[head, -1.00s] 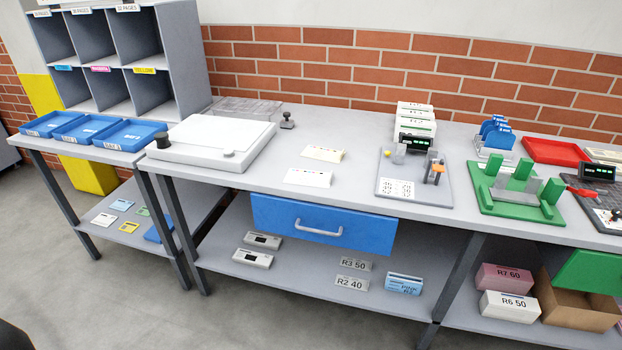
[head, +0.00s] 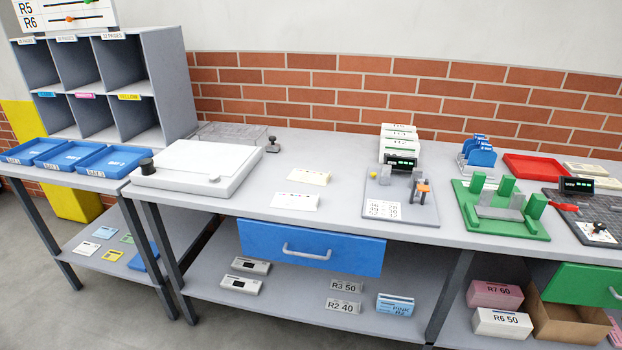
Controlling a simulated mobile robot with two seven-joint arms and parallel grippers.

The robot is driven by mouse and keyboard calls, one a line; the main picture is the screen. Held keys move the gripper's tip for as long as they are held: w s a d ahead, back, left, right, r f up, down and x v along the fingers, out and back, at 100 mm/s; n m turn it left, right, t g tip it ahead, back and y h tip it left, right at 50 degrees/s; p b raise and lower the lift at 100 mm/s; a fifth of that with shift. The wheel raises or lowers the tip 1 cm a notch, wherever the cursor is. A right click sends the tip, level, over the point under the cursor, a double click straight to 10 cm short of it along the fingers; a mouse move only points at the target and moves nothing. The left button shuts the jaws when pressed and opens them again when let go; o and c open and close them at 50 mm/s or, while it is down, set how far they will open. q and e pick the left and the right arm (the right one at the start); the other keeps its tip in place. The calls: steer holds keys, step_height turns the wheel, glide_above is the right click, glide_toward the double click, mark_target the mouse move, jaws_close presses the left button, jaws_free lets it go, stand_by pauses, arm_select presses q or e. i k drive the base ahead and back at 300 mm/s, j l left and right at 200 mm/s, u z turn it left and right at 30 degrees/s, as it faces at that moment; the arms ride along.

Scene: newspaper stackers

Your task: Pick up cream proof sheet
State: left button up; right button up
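A cream block or sheet stack (head: 309,177) with small coloured marks on its front lies on the grey bench, right of the white flat box. A whiter similar one (head: 295,202) lies just in front of it, near the bench's front edge. The cream one looks like the cream proof sheet, but its print is too small to read. Neither of my grippers is in view.
The white flat box (head: 197,168) with a knob stands left on the bench (head: 337,202). A grey stand (head: 401,205) and a green fixture (head: 498,222) are to the right. A closed-looking blue drawer (head: 311,248) hangs below. Bench around the sheets is clear.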

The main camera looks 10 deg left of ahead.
mark_target(321, 179)
steer(key=j+z, duration=0.15)
steer(key=z, duration=0.65)
steer(key=j+z, duration=0.3)
steer(key=j, duration=0.15)
steer(key=j+z, duration=0.3)
steer(key=j, duration=0.65)
steer(key=k+j+z, duration=0.15)
steer(key=j, duration=0.7)
steer(key=k+j+z, duration=0.1)
steer(key=j, duration=0.3)
